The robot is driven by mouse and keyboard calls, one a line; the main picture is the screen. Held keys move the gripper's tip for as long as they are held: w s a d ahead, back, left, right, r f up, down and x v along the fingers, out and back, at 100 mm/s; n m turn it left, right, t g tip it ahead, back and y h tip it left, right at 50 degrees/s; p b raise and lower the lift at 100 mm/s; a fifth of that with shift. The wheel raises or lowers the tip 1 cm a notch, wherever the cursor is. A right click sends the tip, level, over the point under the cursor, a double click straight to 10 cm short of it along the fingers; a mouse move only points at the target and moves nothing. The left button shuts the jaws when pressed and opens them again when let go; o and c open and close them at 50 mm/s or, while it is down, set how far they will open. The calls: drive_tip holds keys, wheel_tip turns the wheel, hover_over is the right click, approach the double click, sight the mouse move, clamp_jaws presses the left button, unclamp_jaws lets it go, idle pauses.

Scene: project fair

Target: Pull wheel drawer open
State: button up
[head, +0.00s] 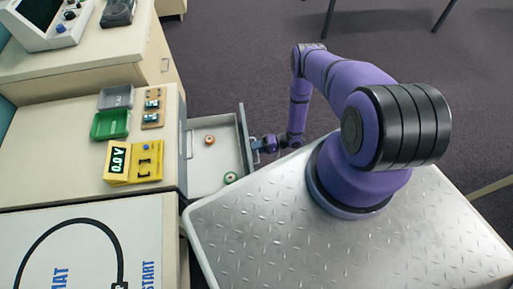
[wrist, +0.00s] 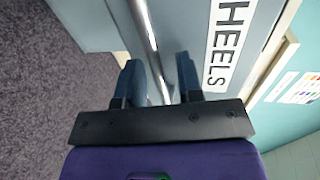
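The wheel drawer (head: 208,171) is pulled out to the right from the cabinet beside my base. Its front panel (head: 245,143) faces right, and in the wrist view the grey front (wrist: 190,25) carries a label ending "HEELS" (wrist: 228,40). A metal bar handle (wrist: 146,32) runs across that front. My gripper (head: 257,145) is at the drawer front. In the wrist view my gripper (wrist: 160,80) has its fingers apart on either side of the bar, with a visible gap on the right. Whether the left finger touches the bar is unclear.
An orange wheel (head: 209,140) and a green wheel (head: 230,177) lie in the drawer. The cabinet top holds a yellow meter (head: 134,161), a green bin (head: 110,124) and a grey bin (head: 116,97). Open carpet (head: 222,60) lies beyond the drawer.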

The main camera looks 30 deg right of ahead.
drive_tip(key=v, duration=1)
drive_tip(key=shift+d, duration=0.25)
